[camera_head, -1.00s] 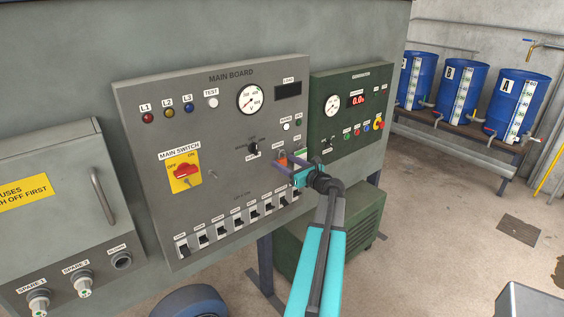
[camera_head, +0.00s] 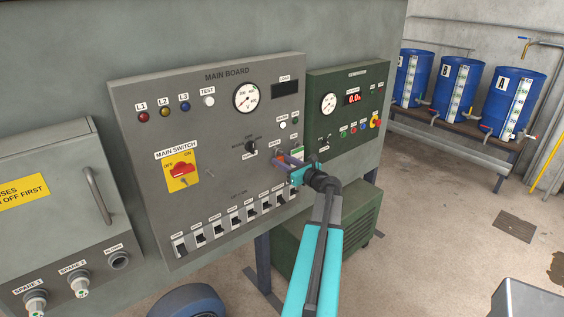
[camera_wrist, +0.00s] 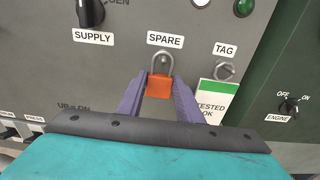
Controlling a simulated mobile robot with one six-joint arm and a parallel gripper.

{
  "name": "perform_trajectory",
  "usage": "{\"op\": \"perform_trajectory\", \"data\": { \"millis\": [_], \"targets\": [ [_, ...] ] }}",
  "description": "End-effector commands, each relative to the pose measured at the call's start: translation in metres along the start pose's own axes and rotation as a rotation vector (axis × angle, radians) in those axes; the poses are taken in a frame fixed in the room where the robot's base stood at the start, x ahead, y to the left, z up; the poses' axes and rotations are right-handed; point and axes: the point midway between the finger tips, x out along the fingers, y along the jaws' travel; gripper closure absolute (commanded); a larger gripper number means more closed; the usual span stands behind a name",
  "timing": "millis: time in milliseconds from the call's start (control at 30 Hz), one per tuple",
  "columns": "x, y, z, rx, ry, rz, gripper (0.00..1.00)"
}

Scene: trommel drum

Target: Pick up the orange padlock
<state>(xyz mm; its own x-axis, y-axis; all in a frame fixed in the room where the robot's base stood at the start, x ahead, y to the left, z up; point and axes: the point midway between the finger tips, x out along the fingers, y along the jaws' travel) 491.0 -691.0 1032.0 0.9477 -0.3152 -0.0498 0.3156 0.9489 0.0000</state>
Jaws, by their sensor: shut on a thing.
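The orange padlock (camera_wrist: 159,85) hangs upright under the SPARE label on the grey main board (camera_head: 222,110), its metal shackle (camera_wrist: 163,62) upward. In the wrist view the two purple fingers of my gripper (camera_wrist: 159,90) stand on either side of the padlock's body and are shut on it. In the head view my gripper (camera_head: 288,162) reaches the lower right of the board, and the padlock is small and mostly hidden there. What the shackle hangs on is not clear to see.
A tag (camera_wrist: 211,98) hangs from a hex fitting just right of the padlock. The SUPPLY knob (camera_wrist: 90,12) is at upper left. A row of breakers (camera_head: 235,218) lies below. The green generator panel (camera_head: 345,115) adjoins on the right.

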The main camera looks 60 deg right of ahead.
Motion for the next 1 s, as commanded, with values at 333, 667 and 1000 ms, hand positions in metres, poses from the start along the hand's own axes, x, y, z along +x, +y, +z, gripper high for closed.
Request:
{"op": "perform_trajectory", "data": {
  "millis": [333, 667, 1000],
  "targets": [
    [-0.001, 0.0, 0.015, -0.002, -0.002, 0.0, 0.93],
    [-0.065, 0.002, 0.009, -0.001, -0.001, -0.004, 0.93],
    [-0.139, 0.002, 0.006, 0.0, -0.001, -0.002, 0.93]
  ]
}}
